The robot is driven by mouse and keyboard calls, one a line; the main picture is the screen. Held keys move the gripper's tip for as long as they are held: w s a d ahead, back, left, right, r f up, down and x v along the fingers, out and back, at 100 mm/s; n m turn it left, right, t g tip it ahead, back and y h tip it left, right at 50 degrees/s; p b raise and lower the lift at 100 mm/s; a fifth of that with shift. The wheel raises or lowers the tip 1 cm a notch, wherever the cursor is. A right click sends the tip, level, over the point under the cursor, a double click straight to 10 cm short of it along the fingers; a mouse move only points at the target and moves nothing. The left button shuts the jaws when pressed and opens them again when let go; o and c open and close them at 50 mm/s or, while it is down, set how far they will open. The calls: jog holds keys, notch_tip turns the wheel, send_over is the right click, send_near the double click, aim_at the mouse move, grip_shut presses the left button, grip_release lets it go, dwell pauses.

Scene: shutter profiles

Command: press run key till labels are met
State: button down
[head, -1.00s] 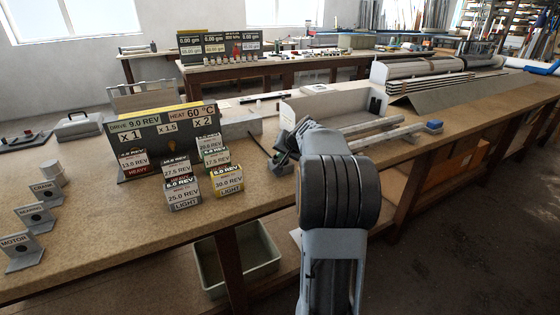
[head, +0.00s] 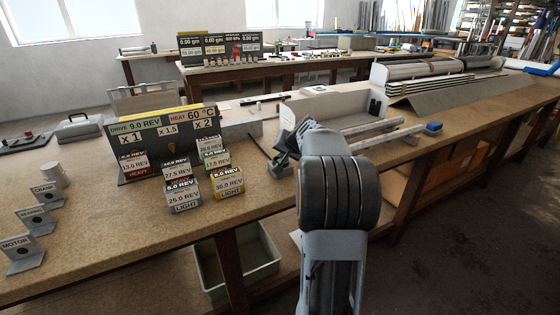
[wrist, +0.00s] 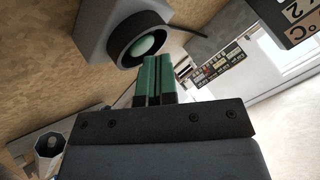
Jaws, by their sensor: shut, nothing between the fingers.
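In the wrist view my gripper (wrist: 158,62) has its green fingers pressed together with nothing between them. A grey key box (wrist: 100,30) with a black ring and a pale green button (wrist: 148,43) is just past the fingertips. The tips are close to the button; I cannot tell if they touch it. In the head view the grey box (head: 279,169) stands on the bench by my arm's end, and the fingers are hard to make out. The display board (head: 150,150) reads DRIVE 9.0 REV and HEAT 60 °C. Label blocks (head: 184,197) marked in REV stand on and before it.
A pale bin (head: 238,265) is below. Bare bench top shows front left.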

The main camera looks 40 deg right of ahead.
jog(key=shift+r+p, duration=2.15)
jog(key=shift+r, duration=0.85)
jog(key=s+a+f, duration=0.1)
jog(key=s+f+g, duration=0.1)
jog(key=s+f, duration=0.1)
jog(key=s+a+f+g, duration=0.1)
jog(key=f, duration=0.1)
jog(key=shift+s+a+f+y, duration=0.15)
jog(key=shift+a+y, duration=0.15)
jog(key=shift+n+g, duration=0.6)
jog(key=shift+g, duration=0.2)
jog(key=s+a, duration=0.1)
jog(key=a, duration=0.1)
jog(key=s+a+p, duration=0.1)
jog(key=s+a, duration=0.1)
jog(key=shift+f, duration=0.15)
jog(key=s+a+r+n+g+p, duration=0.1)
jog(key=s+a+r+n+p, duration=0.2)
jog(key=s+a, duration=0.5)
jog(key=s+a+r+n+g+p, duration=0.1)
jog(key=s+a+r+n+p, duration=0.3)
jog(key=s+a, duration=0.5)
jog(key=a+n+p, duration=0.1)
jog(key=a, duration=0.3)
jog(key=shift+s, duration=0.3)
